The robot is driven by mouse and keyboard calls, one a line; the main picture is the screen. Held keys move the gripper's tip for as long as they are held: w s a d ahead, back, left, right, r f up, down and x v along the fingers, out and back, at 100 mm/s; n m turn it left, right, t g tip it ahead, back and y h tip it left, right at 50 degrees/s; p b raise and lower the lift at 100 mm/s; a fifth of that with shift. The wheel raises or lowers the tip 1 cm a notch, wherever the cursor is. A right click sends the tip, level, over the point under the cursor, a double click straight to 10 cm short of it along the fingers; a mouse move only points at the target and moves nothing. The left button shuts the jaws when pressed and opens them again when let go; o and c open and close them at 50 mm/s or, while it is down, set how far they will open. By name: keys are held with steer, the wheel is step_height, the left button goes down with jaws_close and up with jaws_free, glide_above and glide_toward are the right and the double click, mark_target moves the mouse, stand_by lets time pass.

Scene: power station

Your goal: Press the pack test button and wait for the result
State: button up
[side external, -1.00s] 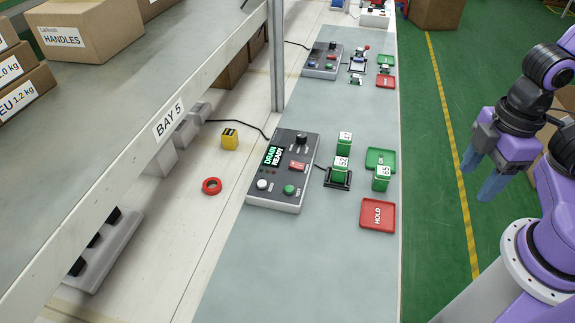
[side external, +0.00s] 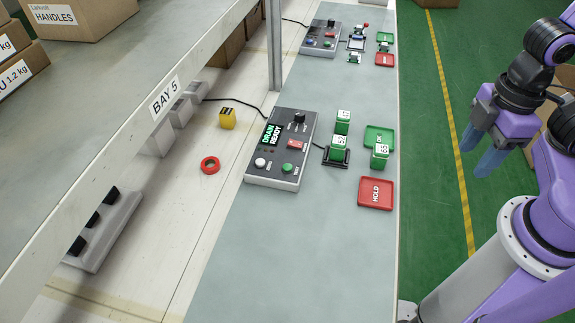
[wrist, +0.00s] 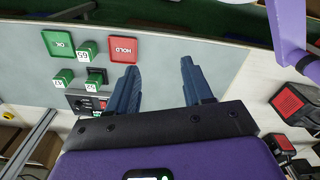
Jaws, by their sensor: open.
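The grey test panel (side external: 266,176) lies on the bench, and its screen reads "DRAIN READY". A green button (side external: 287,168) labelled TEST sits at its lower right, with a white button (side external: 260,162) to the left and a red switch (side external: 295,145) above. One green pack, marked 52 (side external: 337,149), stands in the black cradle (side external: 334,161) right of the panel. My gripper (side external: 486,165) is open and empty, right of the bench and apart from the panel. In the wrist view my gripper (wrist: 160,88) hides part of the panel (wrist: 84,102).
A green OK tray (side external: 381,138) and red HOLD tray (side external: 376,194) lie along the bench's right edge. A yellow block (side external: 227,118) and red ring (side external: 210,165) lie left of the panel. A second station (side external: 321,38) stands farther back. The near bench surface is clear.

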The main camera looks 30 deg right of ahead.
jaws_close()
stand_by(1.5)
